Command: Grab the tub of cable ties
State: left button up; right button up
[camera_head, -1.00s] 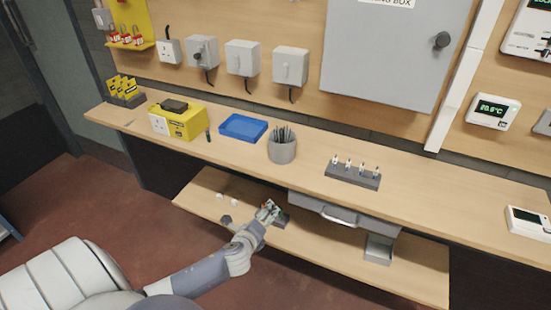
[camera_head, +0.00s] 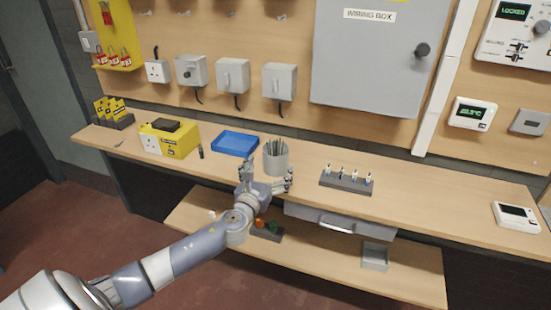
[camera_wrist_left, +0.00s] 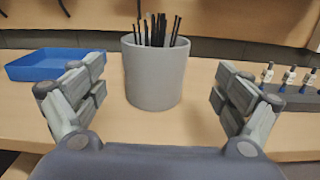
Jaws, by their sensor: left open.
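The tub of cable ties (camera_head: 276,161) is a grey round pot with dark ties standing up out of it. It stands upright on the wooden worktop (camera_head: 420,195). My left gripper (camera_head: 267,176) is in front of the tub, near the worktop's front edge. In the left wrist view the tub (camera_wrist_left: 154,78) stands ahead, between the lines of the two spread fingers. The left gripper (camera_wrist_left: 158,100) is open and empty, and its fingers are apart from the tub on both sides. My right gripper is in neither view.
A blue tray (camera_head: 235,144) is left of the tub, with a yellow socket box (camera_head: 168,139) further left. A grey holder with small bottles (camera_head: 345,182) is to the right. A drawer (camera_head: 339,221) hangs under the worktop, above a lower shelf (camera_head: 330,258).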

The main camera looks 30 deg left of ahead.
aim_at(276, 155)
pick_arm(q)
jog(key=shift+x, duration=0.75)
jog(key=shift+a+x, duration=0.2)
jog(key=shift+x, duration=1.1)
jog(key=shift+a+x, duration=0.15)
jog(key=shift+x, duration=1.15)
jog(key=shift+s, duration=0.1)
jog(key=shift+r, duration=0.1)
jog(key=c, duration=1.2)
